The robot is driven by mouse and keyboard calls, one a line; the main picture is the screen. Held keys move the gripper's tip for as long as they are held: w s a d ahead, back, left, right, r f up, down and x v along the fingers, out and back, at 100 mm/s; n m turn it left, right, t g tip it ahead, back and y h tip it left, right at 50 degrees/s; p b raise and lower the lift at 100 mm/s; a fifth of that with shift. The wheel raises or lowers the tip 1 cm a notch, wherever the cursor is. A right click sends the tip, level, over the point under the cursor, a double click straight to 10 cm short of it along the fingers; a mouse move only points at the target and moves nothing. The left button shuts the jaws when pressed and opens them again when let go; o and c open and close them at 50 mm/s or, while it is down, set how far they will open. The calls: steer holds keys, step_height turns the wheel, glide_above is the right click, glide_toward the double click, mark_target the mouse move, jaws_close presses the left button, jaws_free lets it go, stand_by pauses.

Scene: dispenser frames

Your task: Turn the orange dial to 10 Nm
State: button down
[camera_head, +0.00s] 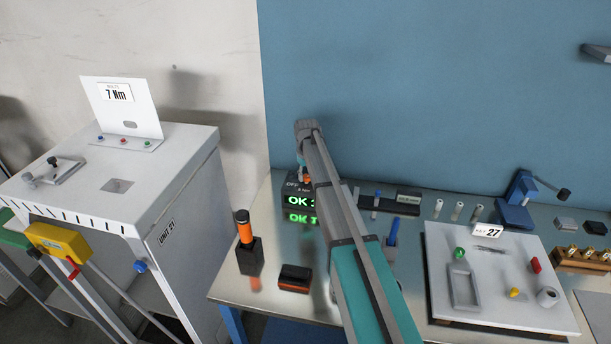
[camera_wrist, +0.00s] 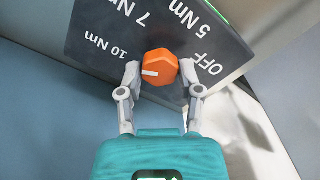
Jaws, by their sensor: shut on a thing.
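The orange dial (camera_wrist: 160,67) is a faceted knob on a dark panel (camera_wrist: 85,55) in the wrist view. Its white pointer mark points left, toward the side of the 10 Nm label (camera_wrist: 104,48) and slightly below it. Labels 7 Nm, 5 Nm and OFF run around the panel to the right. My gripper (camera_wrist: 160,70) is shut on the dial, one finger on each side. In the head view, a bit of orange dial (camera_head: 307,180) shows beside my arm, on the dark box with a green OK display (camera_head: 299,200); my arm partly hides the box.
An orange-and-black tool (camera_head: 245,235) stands on the bench left of my arm. A white board (camera_head: 500,290) with small parts lies at right. A blue wall rises behind the bench.

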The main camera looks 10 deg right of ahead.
steer(key=shift+n, duration=0.6)
steer(key=shift+c, duration=1.3)
jaws_free()
